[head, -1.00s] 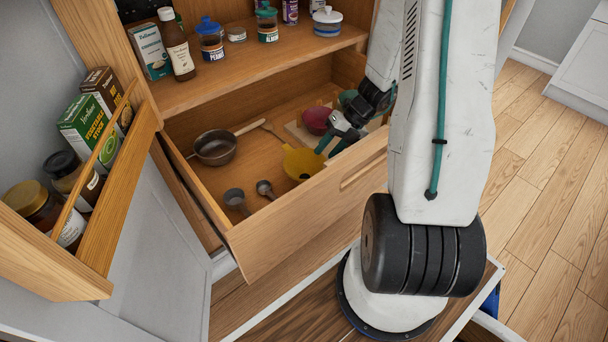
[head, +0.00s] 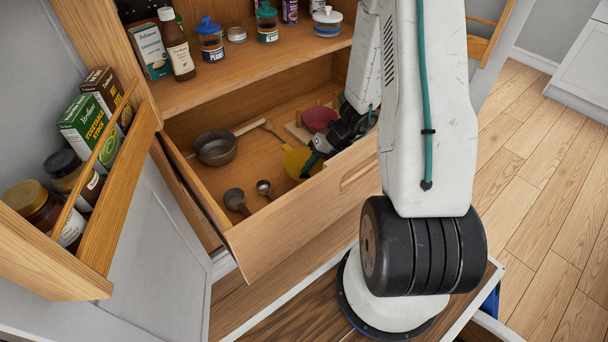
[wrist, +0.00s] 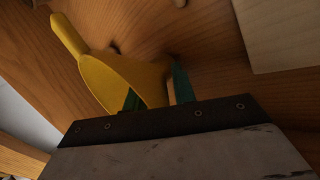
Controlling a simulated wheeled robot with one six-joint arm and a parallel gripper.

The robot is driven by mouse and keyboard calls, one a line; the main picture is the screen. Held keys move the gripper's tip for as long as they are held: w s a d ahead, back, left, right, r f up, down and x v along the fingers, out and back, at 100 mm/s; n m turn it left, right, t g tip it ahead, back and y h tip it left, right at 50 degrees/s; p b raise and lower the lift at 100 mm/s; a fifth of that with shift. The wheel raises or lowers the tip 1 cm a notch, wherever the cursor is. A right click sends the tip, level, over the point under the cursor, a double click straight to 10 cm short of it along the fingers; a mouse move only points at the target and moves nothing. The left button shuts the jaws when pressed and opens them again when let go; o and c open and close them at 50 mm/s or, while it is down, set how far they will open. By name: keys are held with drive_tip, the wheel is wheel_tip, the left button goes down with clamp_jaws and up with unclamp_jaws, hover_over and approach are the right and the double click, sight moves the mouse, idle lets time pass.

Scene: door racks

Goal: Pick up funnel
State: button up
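The yellow funnel (head: 294,160) lies in the open drawer, near its front wall and partly hidden by my gripper. In the wrist view the funnel (wrist: 115,75) has its spout pointing to the upper left. My gripper (head: 314,166) is down in the drawer at the funnel's right side. In the wrist view its green fingertips (wrist: 158,92) stand apart, with the funnel's rim side reaching between them. I cannot tell whether either finger touches the funnel.
The drawer (head: 290,220) also holds a saucepan (head: 215,148), two measuring scoops (head: 235,198), a dark red bowl (head: 319,119) and a wooden rack. Its front wall stands close to my gripper. A shelf with jars is above. A door rack (head: 120,185) hangs open at left.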

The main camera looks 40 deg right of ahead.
clamp_jaws()
